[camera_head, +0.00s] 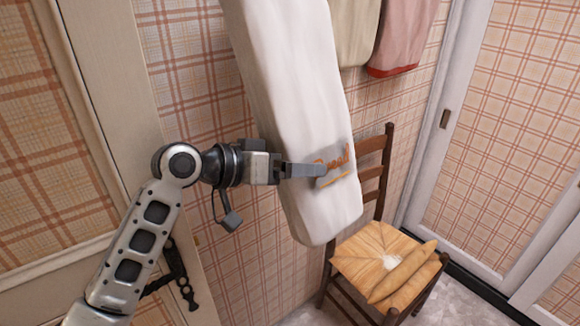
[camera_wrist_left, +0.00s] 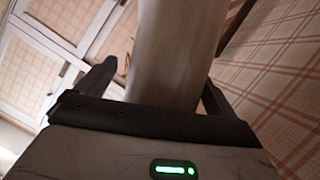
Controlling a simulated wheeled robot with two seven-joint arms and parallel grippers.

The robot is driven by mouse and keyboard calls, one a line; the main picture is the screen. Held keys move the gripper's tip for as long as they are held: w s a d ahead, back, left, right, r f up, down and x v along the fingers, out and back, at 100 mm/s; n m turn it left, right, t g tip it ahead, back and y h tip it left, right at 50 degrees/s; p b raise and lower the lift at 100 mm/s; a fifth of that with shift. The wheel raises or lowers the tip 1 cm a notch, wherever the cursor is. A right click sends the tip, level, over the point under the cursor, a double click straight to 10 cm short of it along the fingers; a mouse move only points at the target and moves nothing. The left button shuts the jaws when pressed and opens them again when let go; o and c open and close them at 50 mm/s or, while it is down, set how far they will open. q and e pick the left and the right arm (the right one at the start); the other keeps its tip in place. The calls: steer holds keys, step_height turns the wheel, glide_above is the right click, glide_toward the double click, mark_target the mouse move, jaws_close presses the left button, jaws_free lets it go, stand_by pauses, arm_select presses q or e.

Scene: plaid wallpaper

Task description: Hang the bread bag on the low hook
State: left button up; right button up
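The bread bag (camera_head: 290,90) is a long white cloth bag with orange lettering near its lower end. It hangs tilted along the wall in the head view, and its top is out of frame. My left gripper (camera_head: 305,170) is at the bag's lower part, with one finger in front of the lettering; the other finger is hidden in the head view. In the left wrist view the gripper (camera_wrist_left: 158,85) has its fingers spread on either side of the bag (camera_wrist_left: 178,50), with a gap on the left side. The low hook is not visible. My right gripper is not in view.
A beige bag (camera_head: 354,25) and a pink one (camera_head: 403,35) hang at the top. A door (camera_head: 115,60) is at left.

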arm_select(q)
steer(key=v, duration=0.8)
steer(key=s+a+f+n+y, duration=0.25)
steer(key=s+f, duration=0.25)
steer(key=f, duration=0.4)
steer(key=s+a+f+n+y, duration=0.1)
steer(key=s+a+f+y, duration=0.25)
steer(key=s+f, duration=0.4)
steer(key=s+a+f+n+g+y, duration=0.1)
steer(key=s+a+f+y, duration=0.3)
steer(key=s, duration=0.3)
steer(key=s+a+f+n+g+y, duration=0.1)
steer(key=s+a+f+g+y, duration=0.1)
steer(key=s+a+f, duration=0.4)
steer(key=w+d+t+h+p, duration=0.2)
steer(key=w+d+t+p, duration=0.2)
steer(key=w+t+p, duration=0.1)
steer(key=shift+d+f+m+t+p, duration=0.35)
steer(key=shift+f+t+p, duration=0.1)
steer(key=shift+t+p, duration=0.6)
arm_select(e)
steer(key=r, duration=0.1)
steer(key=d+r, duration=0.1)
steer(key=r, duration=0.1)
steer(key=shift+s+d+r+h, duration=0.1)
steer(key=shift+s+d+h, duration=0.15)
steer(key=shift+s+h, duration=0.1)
